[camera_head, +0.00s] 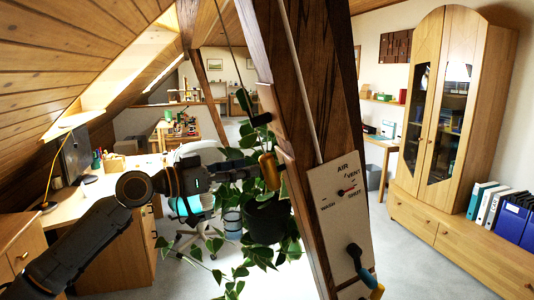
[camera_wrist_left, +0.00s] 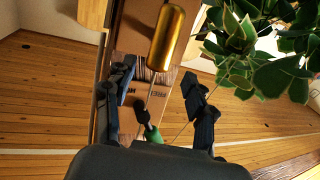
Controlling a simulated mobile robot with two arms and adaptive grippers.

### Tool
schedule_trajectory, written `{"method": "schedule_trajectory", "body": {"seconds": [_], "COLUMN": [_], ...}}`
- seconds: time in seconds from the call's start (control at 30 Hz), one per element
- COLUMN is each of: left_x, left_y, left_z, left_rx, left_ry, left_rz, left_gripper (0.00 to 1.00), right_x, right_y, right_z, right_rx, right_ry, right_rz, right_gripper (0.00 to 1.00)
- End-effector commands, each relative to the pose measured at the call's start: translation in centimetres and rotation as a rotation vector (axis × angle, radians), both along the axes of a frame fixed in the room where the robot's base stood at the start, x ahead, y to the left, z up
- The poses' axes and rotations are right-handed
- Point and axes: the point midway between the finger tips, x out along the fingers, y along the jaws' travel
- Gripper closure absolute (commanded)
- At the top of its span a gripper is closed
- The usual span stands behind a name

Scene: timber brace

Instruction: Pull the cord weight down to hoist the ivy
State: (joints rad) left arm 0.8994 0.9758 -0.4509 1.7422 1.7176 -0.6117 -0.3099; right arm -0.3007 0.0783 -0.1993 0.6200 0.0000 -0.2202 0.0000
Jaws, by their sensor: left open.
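The cord weight (camera_head: 268,171) is a brass cylinder hanging beside the dark timber brace (camera_head: 302,130). It shows upper centre in the left wrist view (camera_wrist_left: 167,38). My left gripper (camera_head: 262,175) comes in from the left and is right at the weight in the head view. In the left wrist view my left gripper (camera_wrist_left: 160,88) is open, with the weight beyond the fingertips and roughly in line with the gap. I cannot tell whether they touch. The ivy (camera_head: 228,170) hangs in a dark pot (camera_head: 268,220) behind my gripper, partly hidden by it. My right gripper is out of view.
A black fitting (camera_head: 262,120) sticks out above the weight. Ivy leaves (camera_wrist_left: 260,50) hang close to my left gripper. A desk stands at left, a cabinet (camera_head: 435,110) at right.

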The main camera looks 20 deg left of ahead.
Motion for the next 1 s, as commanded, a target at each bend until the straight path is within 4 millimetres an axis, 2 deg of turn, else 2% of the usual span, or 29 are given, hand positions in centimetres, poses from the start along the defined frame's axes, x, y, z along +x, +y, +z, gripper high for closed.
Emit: {"method": "schedule_trajectory", "body": {"seconds": [0.03,0.3,0.5,0.77,1.0], "left_x": [0.8,4.2,5.0,5.1,5.1], "left_y": [-0.9,-3.7,-4.4,-4.4,-4.4], "left_z": [0.7,0.3,0.0,-0.1,-0.1], "left_rx": [-0.002,-0.002,0.001,0.002,0.002], "left_ry": [0.0,0.002,0.0,0.0,0.0], "left_rz": [-0.003,0.0,0.001,0.002,0.002], "left_gripper": [0.45,0.45,0.45,0.45,0.94], "right_x": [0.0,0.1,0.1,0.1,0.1], "right_y": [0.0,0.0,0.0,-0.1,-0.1], "right_z": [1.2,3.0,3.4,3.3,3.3], "right_rx": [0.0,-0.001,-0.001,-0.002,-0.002], "right_ry": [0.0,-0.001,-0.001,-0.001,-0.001], "right_rz": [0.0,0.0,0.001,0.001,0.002], "right_gripper": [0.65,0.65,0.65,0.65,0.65]}}
